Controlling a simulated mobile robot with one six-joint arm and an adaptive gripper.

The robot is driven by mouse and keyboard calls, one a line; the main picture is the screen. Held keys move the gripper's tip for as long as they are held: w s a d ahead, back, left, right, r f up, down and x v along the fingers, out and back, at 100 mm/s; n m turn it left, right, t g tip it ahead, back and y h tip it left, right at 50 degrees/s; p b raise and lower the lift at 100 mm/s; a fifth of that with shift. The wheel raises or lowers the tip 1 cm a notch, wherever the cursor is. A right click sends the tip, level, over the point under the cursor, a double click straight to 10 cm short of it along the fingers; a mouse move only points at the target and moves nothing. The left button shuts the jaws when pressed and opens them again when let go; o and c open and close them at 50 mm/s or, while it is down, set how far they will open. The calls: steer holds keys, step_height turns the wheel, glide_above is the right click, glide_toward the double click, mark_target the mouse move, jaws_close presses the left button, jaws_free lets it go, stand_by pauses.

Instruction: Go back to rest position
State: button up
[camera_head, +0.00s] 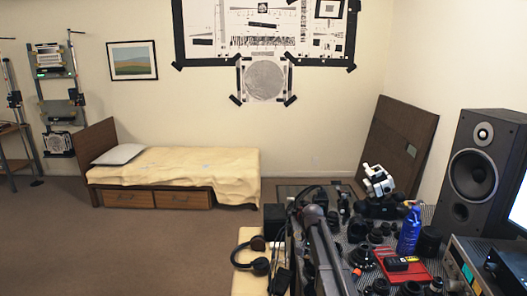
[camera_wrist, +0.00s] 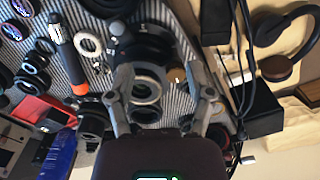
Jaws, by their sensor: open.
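My gripper (camera_wrist: 160,82) shows in the wrist view with its two grey fingers spread apart. It is open, with nothing clamped between the fingers. A dark lens part with a pale ring (camera_wrist: 147,91) shows between the fingers, over the striped work surface (camera_wrist: 97,65). I cannot tell how far the fingers are from it. In the head view my dark arm reaches over the crowded work table (camera_head: 428,214), and I cannot make out the gripper there.
Several lens parts crowd the table. A red tray (camera_head: 402,268), a blue bottle (camera_head: 409,232) and a white device (camera_head: 378,180) stand right of my arm. Headphones (camera_head: 261,266) lie to the left. A speaker (camera_head: 484,172) is at right. Open floor (camera_head: 130,250) lies left.

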steer(key=s+r+n+p, duration=0.2)
steer(key=s+n, duration=0.1)
steer(key=s, duration=1)
steer(key=s+r+n+p, duration=0.3)
steer(key=s, duration=1)
steer(key=shift+r, duration=0.15)
steer(key=shift+c, duration=0.2)
